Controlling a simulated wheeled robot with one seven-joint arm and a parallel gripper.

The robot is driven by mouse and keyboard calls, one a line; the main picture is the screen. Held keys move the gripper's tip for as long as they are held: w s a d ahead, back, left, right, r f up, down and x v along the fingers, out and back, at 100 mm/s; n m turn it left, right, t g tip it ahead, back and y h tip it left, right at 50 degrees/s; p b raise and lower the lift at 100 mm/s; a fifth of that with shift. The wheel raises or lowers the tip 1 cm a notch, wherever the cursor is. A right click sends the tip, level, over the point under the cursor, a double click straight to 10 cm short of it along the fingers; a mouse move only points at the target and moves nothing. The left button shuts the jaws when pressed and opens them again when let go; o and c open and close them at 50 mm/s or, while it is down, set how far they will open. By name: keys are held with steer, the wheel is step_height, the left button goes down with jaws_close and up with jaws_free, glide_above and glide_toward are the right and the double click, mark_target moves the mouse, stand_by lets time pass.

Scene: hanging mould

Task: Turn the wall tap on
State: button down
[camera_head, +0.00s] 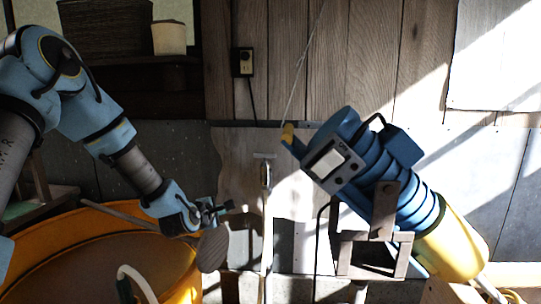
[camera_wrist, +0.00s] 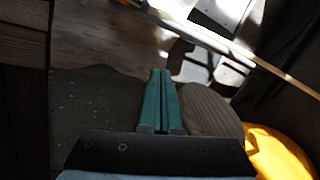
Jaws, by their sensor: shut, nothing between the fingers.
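The wall tap (camera_head: 265,172) is a small metal fitting at the top of a pale upright pipe, against the plank wall near the middle of the head view. I cannot clearly pick out the tap in the wrist view.
A large yellow-orange tub (camera_head: 60,222) stands below my arm. A brown ribbed paddle-like piece (camera_head: 212,250) is just under my gripper and also shows beside the fingers (camera_wrist: 212,115).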

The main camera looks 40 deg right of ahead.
steer(key=s+d+r+n+t+h+p, duration=0.1)
steer(key=s+d+r+n+t+h, duration=0.2)
steer(key=d+n, duration=0.5)
steer(key=n+t+p, duration=0.3)
steer(key=n+p, duration=0.5)
glide_toward(272, 157)
steer(key=x, duration=0.5)
steer(key=shift+w+r, duration=0.15)
steer(key=shift+p+x, duration=0.5)
steer(key=shift+x, duration=0.25)
steer(key=shift+d+f+b, duration=0.15)
steer(key=shift+f+b, duration=0.1)
steer(key=shift+b, duration=0.25)
